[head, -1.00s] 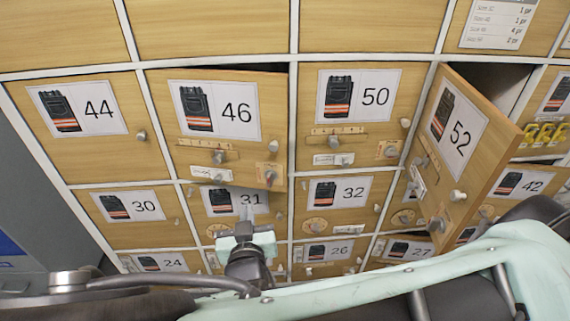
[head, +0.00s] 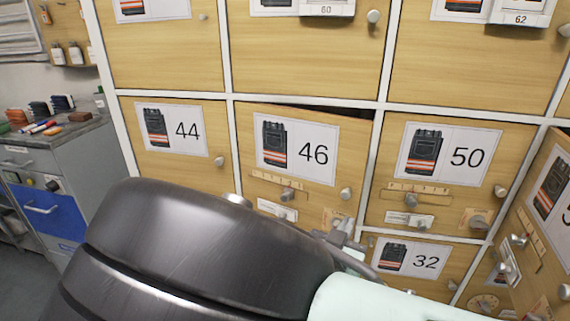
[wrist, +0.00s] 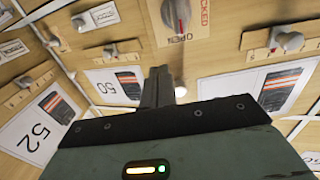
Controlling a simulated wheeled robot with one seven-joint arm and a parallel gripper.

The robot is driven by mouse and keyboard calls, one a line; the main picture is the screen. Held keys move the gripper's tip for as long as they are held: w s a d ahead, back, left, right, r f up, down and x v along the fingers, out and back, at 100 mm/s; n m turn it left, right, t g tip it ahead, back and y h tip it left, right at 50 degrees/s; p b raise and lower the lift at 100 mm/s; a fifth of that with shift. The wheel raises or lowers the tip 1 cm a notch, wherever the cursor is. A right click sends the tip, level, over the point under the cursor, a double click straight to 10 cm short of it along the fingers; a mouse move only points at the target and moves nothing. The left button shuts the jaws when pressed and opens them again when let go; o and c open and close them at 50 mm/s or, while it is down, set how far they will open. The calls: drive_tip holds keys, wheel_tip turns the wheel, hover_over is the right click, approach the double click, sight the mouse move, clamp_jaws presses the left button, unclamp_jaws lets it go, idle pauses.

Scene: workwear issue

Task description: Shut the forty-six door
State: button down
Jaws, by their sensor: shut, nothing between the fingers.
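The forty-six door (head: 290,178) is wooden, with a jacket picture, a slider, a round knob and a latch near its lower right corner. It stands slightly ajar, with a dark gap along its top and its right edge out from the frame. My gripper (head: 345,238) is at its lower right corner, partly hidden behind my arm. In the wrist view my gripper's fingers (wrist: 156,86) are shut and empty, close by the door's knob (wrist: 180,91) and its open/locked latch (wrist: 177,14). I cannot tell whether they touch the door.
Door 50 (head: 440,165) is shut to the right. Door 52 (head: 548,215) swings open at the far right. Door 44 (head: 170,145) is shut to the left. A grey cabinet with a blue drawer (head: 50,210) stands further left. My arm covers the lower doors.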

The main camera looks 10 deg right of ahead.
sight(357, 203)
drive_tip(key=shift+x, duration=1.7)
drive_tip(key=b+x, duration=0.1)
drive_tip(key=x, duration=0.5)
drive_tip(key=shift+w+d, duration=0.1)
drive_tip(key=shift+w, duration=0.05)
